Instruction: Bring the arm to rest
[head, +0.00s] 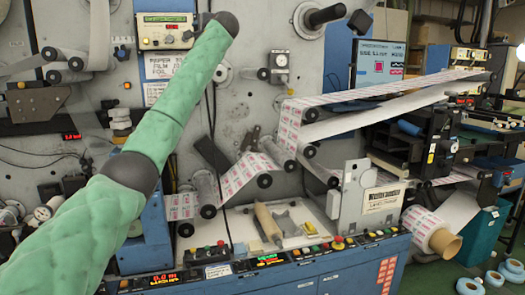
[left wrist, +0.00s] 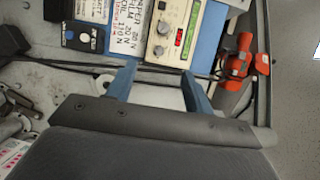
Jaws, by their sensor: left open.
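My left arm (head: 187,87), in a green padded sleeve with dark joints, comes in from the lower left of the head view. It rises to a dark joint near the top, in front of the machine's upper panel. In the left wrist view my left gripper (left wrist: 156,76) shows two blue fingers set wide apart. My right gripper is in neither view.
A control box (head: 166,31) with lit displays sits near the arm's upper end; it also shows in the left wrist view (left wrist: 170,30). A red-orange fitting (left wrist: 238,62) is right of the fingers. Printed web (head: 290,125) runs over rollers. A wound roll (head: 430,232) is lower right.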

